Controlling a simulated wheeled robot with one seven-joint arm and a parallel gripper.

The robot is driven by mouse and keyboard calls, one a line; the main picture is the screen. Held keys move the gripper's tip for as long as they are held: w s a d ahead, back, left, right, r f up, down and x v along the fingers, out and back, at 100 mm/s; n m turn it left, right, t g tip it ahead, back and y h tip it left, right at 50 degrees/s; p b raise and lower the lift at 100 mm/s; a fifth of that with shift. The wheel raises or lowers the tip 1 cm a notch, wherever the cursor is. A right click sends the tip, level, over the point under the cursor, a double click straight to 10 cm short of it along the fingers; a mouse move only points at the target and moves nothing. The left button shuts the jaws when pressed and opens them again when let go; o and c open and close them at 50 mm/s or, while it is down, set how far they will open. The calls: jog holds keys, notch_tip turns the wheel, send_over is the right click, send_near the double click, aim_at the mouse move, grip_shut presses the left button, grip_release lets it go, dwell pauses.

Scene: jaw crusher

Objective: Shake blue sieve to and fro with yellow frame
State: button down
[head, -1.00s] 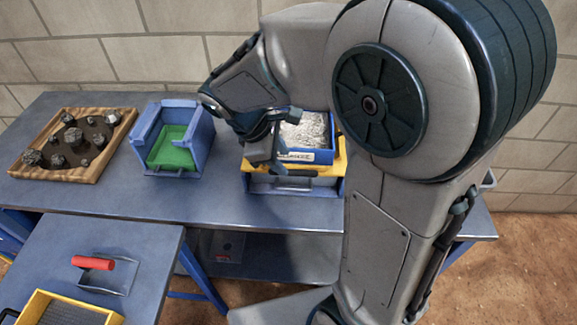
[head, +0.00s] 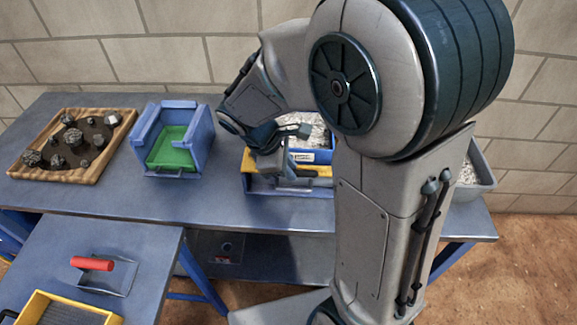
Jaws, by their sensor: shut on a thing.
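The blue sieve (head: 322,157), filled with pale grey crushed stone (head: 318,133), sits in the yellow frame (head: 318,171) on the back table. A white label shows on the sieve's front. My gripper (head: 284,168) is at the front left of the sieve and is shut, apparently on the sieve's front edge or handle; the fingers hide the exact contact. My arm covers the right side of the sieve and frame. A grey box front with a handle shows below the yellow frame.
A blue holder with a green insert (head: 172,150) stands left of the frame. A wooden tray of dark rocks (head: 90,172) lies at far left. A grey bin (head: 478,170) is at right. A red-handled scoop (head: 100,266) and yellow-rimmed tray (head: 40,300) lie on the near table.

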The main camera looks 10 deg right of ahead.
aim_at(294, 154)
jog(key=w, duration=0.1)
jog(key=w+d, duration=0.1)
jog(key=w, duration=0.1)
jog(key=w+p, duration=0.1)
jog(key=w, duration=0.1)
jog(key=shift+w+d, duration=0.2)
jog(key=shift+d, duration=0.15)
jog(key=c, duration=1.4)
grip_release()
jog(key=shift+o, duration=0.2)
jog(key=v, duration=1.4)
